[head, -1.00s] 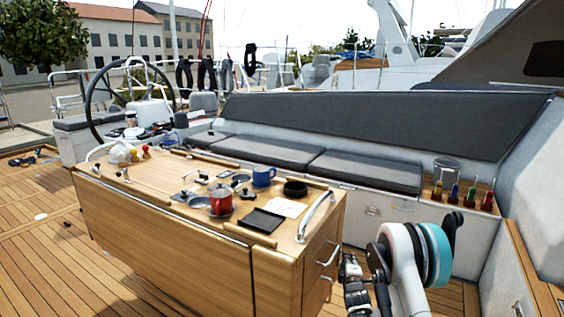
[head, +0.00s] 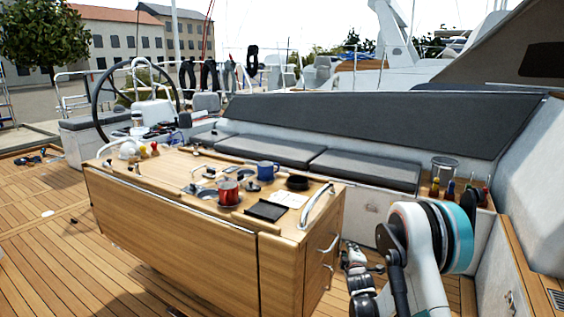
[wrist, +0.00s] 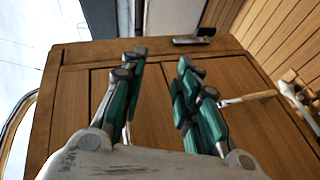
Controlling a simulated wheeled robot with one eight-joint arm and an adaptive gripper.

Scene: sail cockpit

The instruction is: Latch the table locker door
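The wooden cockpit table (head: 170,205) stands left of my arm, its narrow end facing right. That end carries the locker door (head: 318,268), with metal fittings on it; it looks about flush, but I cannot tell if it is latched. In the wrist view, the wooden panel (wrist: 160,115) with door seams lies beyond my gripper. A dark metal fitting (wrist: 192,40) is at its top edge, and a pale bar handle (wrist: 248,98) is to the right of the fingers. My gripper (wrist: 160,62) is open and empty, its teal fingers apart. In the head view my gripper (head: 352,258) is just right of the table end.
A red mug (head: 228,191), a blue mug (head: 267,171) and a black pad (head: 266,211) lie on the tabletop. A curved steel rail (head: 317,205) rises at its right end. The cushioned bench (head: 365,170) is behind. Open deck (head: 60,265) lies at the left.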

